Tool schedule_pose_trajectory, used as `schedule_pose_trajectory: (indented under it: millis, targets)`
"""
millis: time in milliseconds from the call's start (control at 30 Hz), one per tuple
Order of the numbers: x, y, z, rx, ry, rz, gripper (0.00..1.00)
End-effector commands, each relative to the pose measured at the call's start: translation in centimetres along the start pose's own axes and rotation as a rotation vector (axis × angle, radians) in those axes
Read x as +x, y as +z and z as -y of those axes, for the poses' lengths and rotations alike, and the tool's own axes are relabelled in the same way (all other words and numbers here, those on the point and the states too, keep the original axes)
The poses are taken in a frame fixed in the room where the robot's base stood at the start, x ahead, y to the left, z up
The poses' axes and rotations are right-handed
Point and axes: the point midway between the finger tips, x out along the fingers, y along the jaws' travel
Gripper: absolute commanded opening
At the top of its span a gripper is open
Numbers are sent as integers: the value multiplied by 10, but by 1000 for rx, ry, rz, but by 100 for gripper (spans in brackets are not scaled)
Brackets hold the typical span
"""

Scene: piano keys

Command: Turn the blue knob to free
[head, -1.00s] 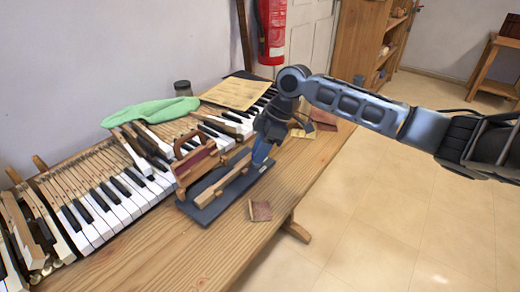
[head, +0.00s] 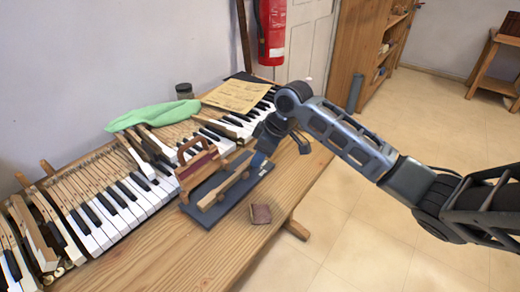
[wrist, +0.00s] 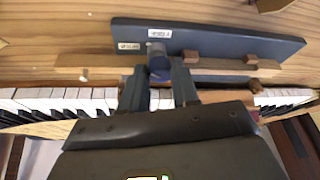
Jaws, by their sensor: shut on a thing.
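The blue knob (wrist: 158,64) shows in the wrist view at the near edge of a dark blue-grey base board (wrist: 215,42). My gripper (wrist: 160,78) is shut on the knob, with one finger on each side of it. Two small white labels (wrist: 129,46) are on the board near the knob; their words are too small to read. In the head view, my gripper (head: 261,153) reaches down at the far end of the base board (head: 236,203). The knob is hidden there by my gripper and wrist.
A wooden bar (head: 217,193) and a handled wooden block (head: 196,172) are on the board. Piano keys (head: 118,205) run along the wall side, with a green cloth (head: 152,115) on top. A small brown patch (head: 261,213) lies on the bench.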

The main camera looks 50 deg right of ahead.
Motion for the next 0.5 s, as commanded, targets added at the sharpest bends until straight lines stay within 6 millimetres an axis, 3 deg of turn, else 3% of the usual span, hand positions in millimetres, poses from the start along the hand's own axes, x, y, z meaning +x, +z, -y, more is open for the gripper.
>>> schedule_pose_trajectory:
  millis: [500]
  targets:
    - [-3, -3, 9, 400, 158, 7, 0]
